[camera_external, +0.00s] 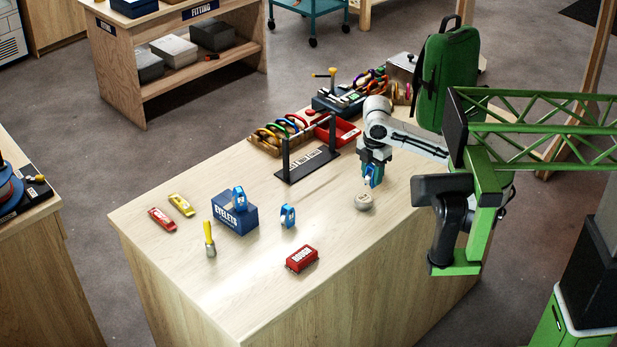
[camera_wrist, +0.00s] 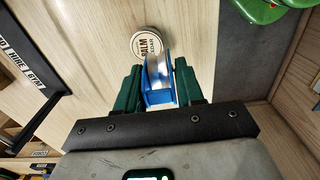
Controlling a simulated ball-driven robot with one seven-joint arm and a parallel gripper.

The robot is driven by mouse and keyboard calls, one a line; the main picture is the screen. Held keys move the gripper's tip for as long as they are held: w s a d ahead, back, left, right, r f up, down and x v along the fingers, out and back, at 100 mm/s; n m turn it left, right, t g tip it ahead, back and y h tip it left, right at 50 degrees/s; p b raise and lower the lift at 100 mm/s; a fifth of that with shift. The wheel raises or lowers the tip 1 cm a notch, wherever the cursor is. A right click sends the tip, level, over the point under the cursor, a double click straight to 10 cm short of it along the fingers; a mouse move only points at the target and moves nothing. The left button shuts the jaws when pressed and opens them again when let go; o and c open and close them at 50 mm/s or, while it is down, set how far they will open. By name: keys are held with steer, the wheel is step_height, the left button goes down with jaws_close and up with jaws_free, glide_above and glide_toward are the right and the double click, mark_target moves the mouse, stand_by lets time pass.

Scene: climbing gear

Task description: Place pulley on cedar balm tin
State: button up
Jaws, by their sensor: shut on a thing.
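The cedar balm tin (camera_external: 364,202) is a small round grey tin on the right part of the wooden table. In the wrist view its pale lid with dark lettering (camera_wrist: 139,43) shows just beyond the fingertips, partly covered by the pulley. My gripper (camera_external: 371,178) is shut on a blue pulley (camera_wrist: 158,80) with a silver wheel, held between its green fingers. In the external view the held pulley (camera_external: 368,181) is just above the tin; whether they touch I cannot tell. Another blue pulley (camera_external: 288,216) stands on the table, and one (camera_external: 239,199) is on the blue eyelets box.
The blue eyelets box (camera_external: 235,214), a red box (camera_external: 301,258), a yellow-handled tool (camera_external: 209,238) and red and yellow items (camera_external: 162,219) lie left. A black rack (camera_external: 307,160) stands behind; a green backpack (camera_external: 447,70) is at the back right. The table around the tin is clear.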

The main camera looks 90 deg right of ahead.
steer(key=shift+w+d+f, duration=0.35)
steer(key=shift+w+f, duration=0.05)
steer(key=shift+f, duration=0.2)
steer(key=shift+w+d+f, duration=0.3)
steer(key=shift+w+f, duration=0.1)
steer(key=shift+f, duration=0.15)
steer(key=shift+w+d+f, duration=0.1)
steer(key=shift+f, duration=1.6)
steer(key=shift+f, duration=0.1)
steer(key=o, duration=1.1)
step_height(320, 180, up, 12)
steer(key=shift+r, duration=0.1)
